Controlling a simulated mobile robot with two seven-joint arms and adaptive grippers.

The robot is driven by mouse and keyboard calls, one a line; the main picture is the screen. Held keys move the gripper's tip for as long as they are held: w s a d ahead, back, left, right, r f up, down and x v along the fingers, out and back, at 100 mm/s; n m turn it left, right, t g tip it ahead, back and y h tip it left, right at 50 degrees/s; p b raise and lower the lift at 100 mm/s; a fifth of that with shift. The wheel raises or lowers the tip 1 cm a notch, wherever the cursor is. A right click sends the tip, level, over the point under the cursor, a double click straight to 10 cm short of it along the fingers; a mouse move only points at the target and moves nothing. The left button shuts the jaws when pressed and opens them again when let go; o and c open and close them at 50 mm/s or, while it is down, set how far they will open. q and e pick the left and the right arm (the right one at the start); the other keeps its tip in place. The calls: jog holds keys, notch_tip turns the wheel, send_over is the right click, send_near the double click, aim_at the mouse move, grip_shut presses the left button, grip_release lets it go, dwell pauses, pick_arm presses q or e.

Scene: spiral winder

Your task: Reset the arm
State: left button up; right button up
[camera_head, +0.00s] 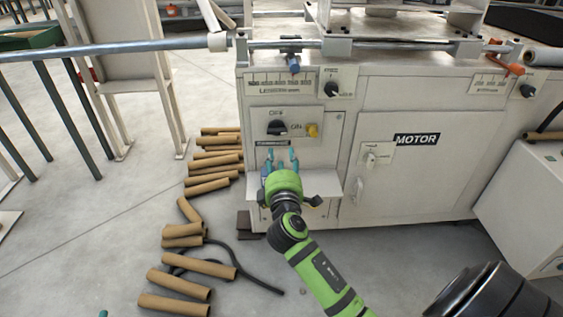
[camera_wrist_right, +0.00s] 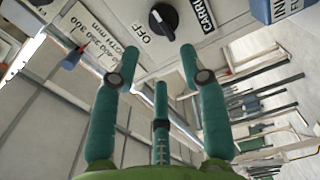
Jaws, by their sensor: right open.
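My right arm reaches up from the lower right in the head view. Its right gripper (camera_head: 281,156) is open and empty, in front of the machine's control panel, just below the black OFF/ON knob (camera_head: 277,128). In the right wrist view, the teal fingers of this gripper (camera_wrist_right: 158,58) stand apart with nothing between them. The same view shows a black knob (camera_wrist_right: 164,19) beside an OFF label, beyond the fingertips and apart from them. A small teal tip at the head view's bottom left edge may be my left gripper; its jaws are hidden.
The white machine (camera_head: 430,180) fills the centre and right, with a small ledge (camera_head: 325,182) close to my right gripper. Brown cardboard tubes (camera_head: 180,284) and a dark cable (camera_head: 262,283) lie on the floor at left. A metal bar (camera_head: 110,47) crosses the upper left.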

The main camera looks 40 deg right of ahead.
jog(key=shift+s+a, duration=0.25)
jog(key=shift+s, duration=0.1)
dwell(0.3)
